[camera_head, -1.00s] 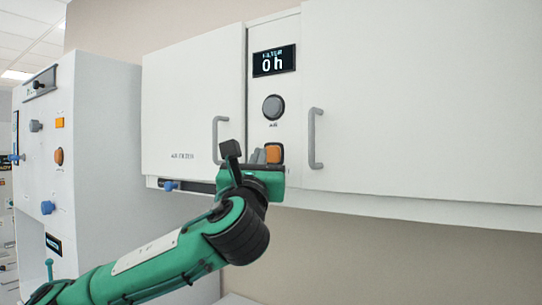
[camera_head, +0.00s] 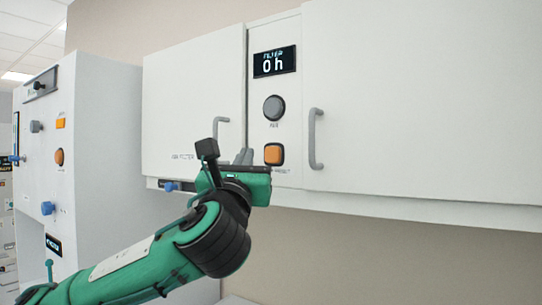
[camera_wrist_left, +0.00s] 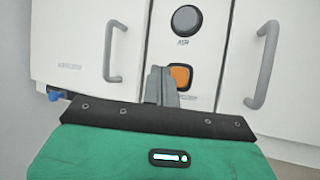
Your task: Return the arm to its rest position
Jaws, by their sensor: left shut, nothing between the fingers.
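My left gripper (camera_head: 243,157) is in front of the white wall cabinet (camera_head: 420,90), just left of and below an orange square button (camera_head: 273,154). Its grey fingers are together with nothing between them. In the left wrist view the shut fingers (camera_wrist_left: 161,82) overlap the left edge of the orange button (camera_wrist_left: 180,77). From the head view the fingers stand apart from the button; the exact depth gap is hard to tell. My right gripper is not in view.
Door handles (camera_head: 316,138) stick out on both sides. A white unit (camera_head: 100,160) with knobs stands at left. The wall below the cabinet is clear.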

